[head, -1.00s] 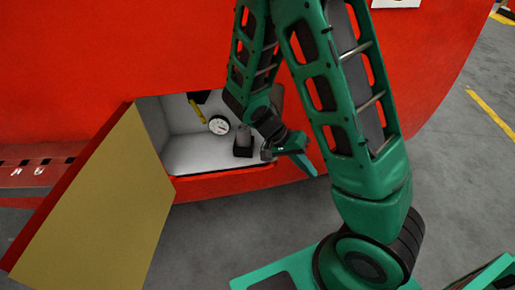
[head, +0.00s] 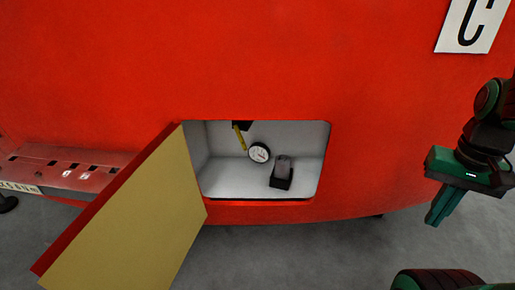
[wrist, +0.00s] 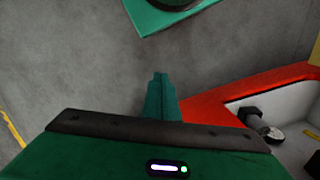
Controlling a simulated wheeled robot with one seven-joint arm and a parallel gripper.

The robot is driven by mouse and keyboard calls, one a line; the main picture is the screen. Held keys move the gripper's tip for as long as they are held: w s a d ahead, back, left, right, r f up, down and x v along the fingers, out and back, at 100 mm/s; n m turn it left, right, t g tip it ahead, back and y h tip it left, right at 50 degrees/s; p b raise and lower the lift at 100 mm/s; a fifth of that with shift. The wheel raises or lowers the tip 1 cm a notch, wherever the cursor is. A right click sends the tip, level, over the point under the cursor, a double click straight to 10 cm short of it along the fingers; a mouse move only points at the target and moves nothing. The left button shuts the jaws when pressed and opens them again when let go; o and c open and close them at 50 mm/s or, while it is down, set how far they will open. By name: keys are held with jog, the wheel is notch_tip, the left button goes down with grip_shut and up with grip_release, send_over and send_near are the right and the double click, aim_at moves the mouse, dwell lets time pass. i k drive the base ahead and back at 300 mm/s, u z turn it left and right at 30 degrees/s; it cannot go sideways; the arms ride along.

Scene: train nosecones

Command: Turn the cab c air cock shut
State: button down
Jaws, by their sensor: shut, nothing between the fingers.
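The air cock shows as a yellow handle (head: 240,138) under a dark body at the top of an open white compartment (head: 233,182) in the red nosecone. The handle hangs down, tilted slightly to the lower right. My gripper (head: 434,220) is outside the compartment, well to its right, shut and empty, pointing down. In the wrist view my shut fingers (wrist: 160,80) are over grey floor, with the compartment's red edge to their right.
A round white gauge (head: 259,152) and a dark block (head: 282,174) are inside the compartment. Its door (head: 130,220) hangs open at the left, tan inside. A white sign with the letter C (head: 470,24) is at the upper right. The space before the opening is clear.

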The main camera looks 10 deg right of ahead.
aim_at(237, 127)
jog(key=z, duration=1.5)
jog(key=k, duration=0.55)
jog(key=u, duration=0.4)
